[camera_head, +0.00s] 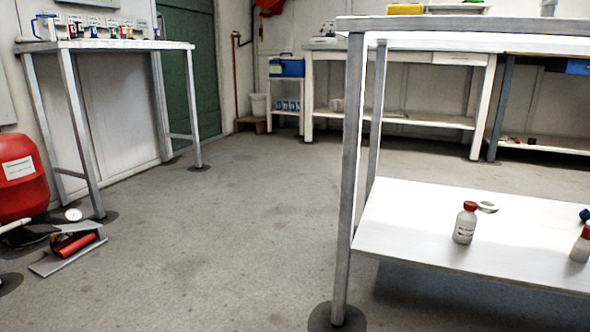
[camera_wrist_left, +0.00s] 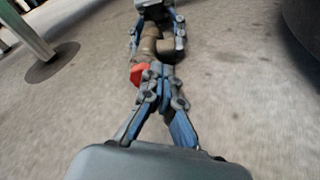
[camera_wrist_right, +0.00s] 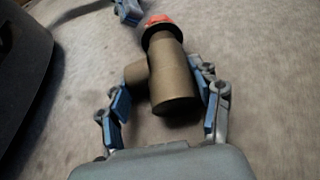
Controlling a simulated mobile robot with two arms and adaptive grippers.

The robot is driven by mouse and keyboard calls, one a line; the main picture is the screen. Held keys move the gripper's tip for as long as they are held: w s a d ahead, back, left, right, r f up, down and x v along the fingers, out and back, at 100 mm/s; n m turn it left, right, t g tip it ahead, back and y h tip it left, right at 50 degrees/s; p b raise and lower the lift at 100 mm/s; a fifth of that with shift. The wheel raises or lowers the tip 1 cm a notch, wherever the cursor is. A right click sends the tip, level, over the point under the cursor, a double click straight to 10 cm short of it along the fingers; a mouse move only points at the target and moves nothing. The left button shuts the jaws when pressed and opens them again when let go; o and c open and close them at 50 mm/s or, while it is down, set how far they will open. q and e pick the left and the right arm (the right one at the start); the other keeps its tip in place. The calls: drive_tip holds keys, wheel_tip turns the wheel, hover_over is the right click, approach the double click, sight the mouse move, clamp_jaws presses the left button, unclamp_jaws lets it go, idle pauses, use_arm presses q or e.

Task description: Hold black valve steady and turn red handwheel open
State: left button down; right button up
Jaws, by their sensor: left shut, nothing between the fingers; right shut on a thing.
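The valve looks brown-bronze rather than black, with a thick pipe body and a side branch. Its body (camera_wrist_right: 172,85) is between the fingers of my right gripper (camera_wrist_right: 162,100), which is shut on it. The red handwheel (camera_wrist_right: 160,22) is at the top end of the valve in the right wrist view. In the left wrist view the valve (camera_wrist_left: 165,45) is ahead of my left gripper (camera_wrist_left: 157,78), whose fingers are together and empty. The red handwheel (camera_wrist_left: 138,73) shows just left of those fingertips, partly hidden; contact is unclear. The head view shows neither gripper nor the valve.
A metal-framed table with a white lower shelf (camera_head: 400,230) stands at the right, bearing a red-capped bottle (camera_head: 465,223). A bench (camera_head: 120,45) with bottles stands at the left, beside a red drum (camera_head: 22,178) and a dustpan (camera_head: 75,250). The middle floor is clear.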

use_arm(q)
drive_tip(key=shift+d, duration=0.8)
drive_tip(key=shift+w+f, duration=0.15)
drive_tip(key=shift+w, duration=0.15)
idle(0.3)
drive_tip(key=shift+w+r, duration=0.55)
drive_tip(key=shift+w, duration=0.05)
drive_tip(key=shift+w+r, duration=0.1)
drive_tip(key=shift+w, duration=0.25)
drive_tip(key=shift+w+a, duration=0.1)
drive_tip(key=shift+w, duration=0.05)
drive_tip(key=shift+r, duration=0.1)
